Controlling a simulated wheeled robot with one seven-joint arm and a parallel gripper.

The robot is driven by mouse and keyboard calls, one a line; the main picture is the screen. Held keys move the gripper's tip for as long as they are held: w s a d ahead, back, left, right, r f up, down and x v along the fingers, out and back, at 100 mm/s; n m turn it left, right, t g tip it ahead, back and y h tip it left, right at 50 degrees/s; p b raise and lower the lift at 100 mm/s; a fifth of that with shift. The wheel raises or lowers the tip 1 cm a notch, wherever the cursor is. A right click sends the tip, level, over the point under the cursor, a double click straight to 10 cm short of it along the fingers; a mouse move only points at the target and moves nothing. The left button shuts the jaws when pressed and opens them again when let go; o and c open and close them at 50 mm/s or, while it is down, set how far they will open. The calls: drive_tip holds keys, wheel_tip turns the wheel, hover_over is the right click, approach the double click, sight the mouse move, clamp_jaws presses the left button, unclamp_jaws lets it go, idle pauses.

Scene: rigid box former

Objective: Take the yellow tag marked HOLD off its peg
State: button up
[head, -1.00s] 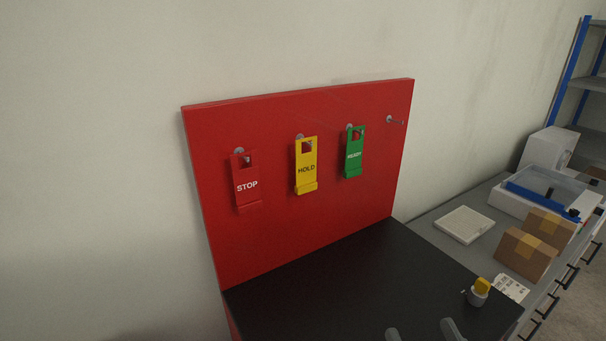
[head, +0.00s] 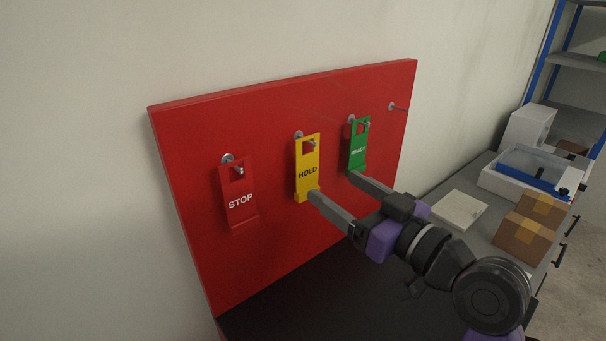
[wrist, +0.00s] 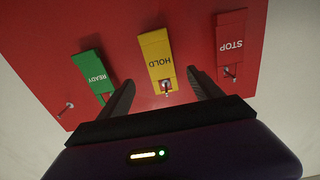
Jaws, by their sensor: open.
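The yellow HOLD tag (head: 307,172) hangs on its peg on the red board, between the red STOP tag (head: 238,200) and the green READY tag (head: 357,146). My gripper (head: 332,183) is open and empty, its two fingers pointing at the board. In the head view one fingertip shows by the lower end of the yellow tag and the other by the lower end of the green tag. In the wrist view the picture is upside down; the yellow tag (wrist: 156,55) and its peg (wrist: 166,88) show between the fingers. I cannot tell whether a finger touches a tag.
The red board (head: 270,255) stands on a black surface (head: 290,315) against a pale wall. An empty peg (head: 397,107) is at its right. Cardboard boxes (head: 523,237), a white flat block (head: 458,208) and a clear-lidded bin (head: 535,165) stand on the grey bench to the right.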

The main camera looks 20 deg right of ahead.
sight(308, 172)
drive_tip(key=p+x, duration=0.1)
drive_tip(key=x, duration=0.1)
drive_tip(key=p+x, duration=0.1)
drive_tip(key=x, duration=0.4)
drive_tip(key=shift+w+a+f+p, duration=0.15)
drive_tip(key=shift+w+f+p, duration=0.2)
drive_tip(key=shift+f+p, duration=0.05)
drive_tip(key=c, duration=1.4)
